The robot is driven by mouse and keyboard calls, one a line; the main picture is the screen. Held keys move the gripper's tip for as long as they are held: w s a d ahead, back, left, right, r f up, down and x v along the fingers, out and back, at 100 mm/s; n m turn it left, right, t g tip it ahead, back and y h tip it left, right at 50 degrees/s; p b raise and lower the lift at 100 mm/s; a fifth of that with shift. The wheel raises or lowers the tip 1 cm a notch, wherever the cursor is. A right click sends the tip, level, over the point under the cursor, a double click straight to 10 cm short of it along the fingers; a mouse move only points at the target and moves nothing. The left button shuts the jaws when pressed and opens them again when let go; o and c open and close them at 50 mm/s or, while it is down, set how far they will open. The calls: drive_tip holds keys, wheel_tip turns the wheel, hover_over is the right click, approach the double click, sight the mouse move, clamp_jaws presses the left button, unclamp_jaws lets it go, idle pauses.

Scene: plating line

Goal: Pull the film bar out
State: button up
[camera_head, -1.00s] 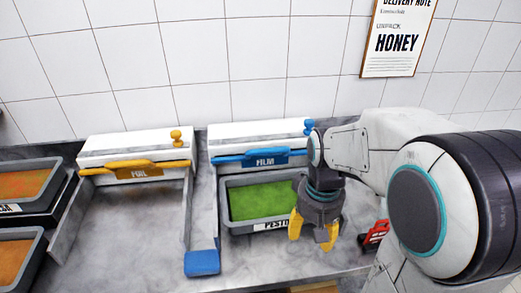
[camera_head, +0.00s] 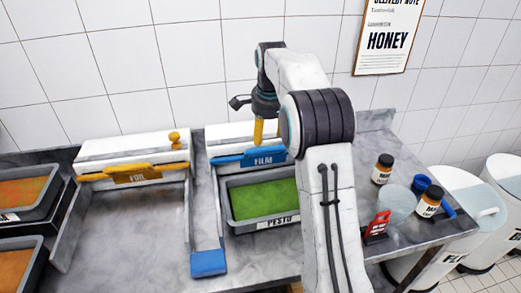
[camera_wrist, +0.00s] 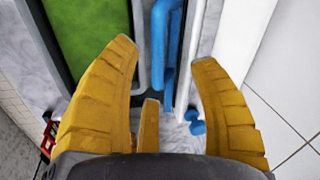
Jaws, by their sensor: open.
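The film bar (camera_head: 232,159) is blue, with a FILM label, and lies across the front of the white film box (camera_head: 222,134). In the wrist view the blue bar (camera_wrist: 172,45) runs beyond and between my fingertips. My gripper (camera_head: 258,130) points down over the film box, close to the bar. Its yellow fingers are spread with nothing held, as the wrist view (camera_wrist: 165,55) shows. Whether a finger touches the bar, I cannot tell. The arm hides the right end of the film box and bar.
A pesto tray (camera_head: 232,224) with green content sits before the film bar. A blue block (camera_head: 208,263) ends the rail on its left. The foil box with its yellow bar (camera_head: 140,174) stands left. Jars (camera_head: 383,168) and a red stand (camera_head: 377,226) are right.

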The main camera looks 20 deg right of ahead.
sight(266, 151)
drive_tip(key=shift+w+d+f+m, duration=0.1)
drive_tip(key=shift+f+m, duration=0.5)
drive_tip(key=shift+f, duration=0.6)
drive_tip(key=shift+w+a+f+m, duration=0.15)
drive_tip(key=shift+f+m, duration=0.45)
drive_tip(key=shift+f, duration=0.65)
drive_tip(key=shift+w+d+f+m, duration=0.15)
drive_tip(key=shift+f+m, duration=0.45)
drive_tip(key=shift+f, duration=0.6)
drive_tip(key=shift+c, duration=0.3)
clamp_jaws()
drive_tip(key=shift+s, duration=0.1)
